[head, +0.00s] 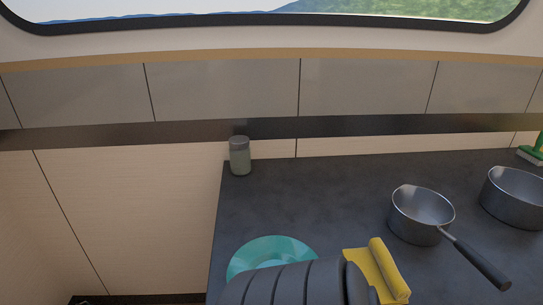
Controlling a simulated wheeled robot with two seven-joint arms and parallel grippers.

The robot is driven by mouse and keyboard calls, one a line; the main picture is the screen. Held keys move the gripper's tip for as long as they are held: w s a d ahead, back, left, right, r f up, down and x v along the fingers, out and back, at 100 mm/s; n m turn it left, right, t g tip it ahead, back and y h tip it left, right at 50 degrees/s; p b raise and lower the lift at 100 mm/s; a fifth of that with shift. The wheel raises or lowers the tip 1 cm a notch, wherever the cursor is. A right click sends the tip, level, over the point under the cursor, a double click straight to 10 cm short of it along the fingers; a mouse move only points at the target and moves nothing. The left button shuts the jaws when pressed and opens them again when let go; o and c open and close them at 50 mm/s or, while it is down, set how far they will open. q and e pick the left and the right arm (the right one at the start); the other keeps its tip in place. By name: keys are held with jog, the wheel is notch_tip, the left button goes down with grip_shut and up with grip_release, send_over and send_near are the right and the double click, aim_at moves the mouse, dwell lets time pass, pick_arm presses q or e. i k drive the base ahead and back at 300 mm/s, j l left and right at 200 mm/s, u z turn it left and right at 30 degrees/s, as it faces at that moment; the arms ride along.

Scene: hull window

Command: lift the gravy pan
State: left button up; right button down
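A small grey metal saucepan (421,216) stands upright on the dark counter at the right. Its long dark handle (482,264) points toward the lower right. A second grey pan (514,197) stands to its right and is partly cut off by the picture's edge. No handle shows on it. I cannot tell from the picture which of the two is the gravy pan. The inside of the first pan looks empty. Neither of my grippers shows in the head view.
A yellow folded cloth (388,275) lies left of the saucepan's handle. A teal plate (262,252) is partly hidden. A small lidded jar (240,160) stands at the counter's back left corner. A green brush (535,148) is at the right edge. The middle of the counter (320,200) is clear.

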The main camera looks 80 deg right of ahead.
aim_at(419, 216)
jog(key=z, duration=3.8)
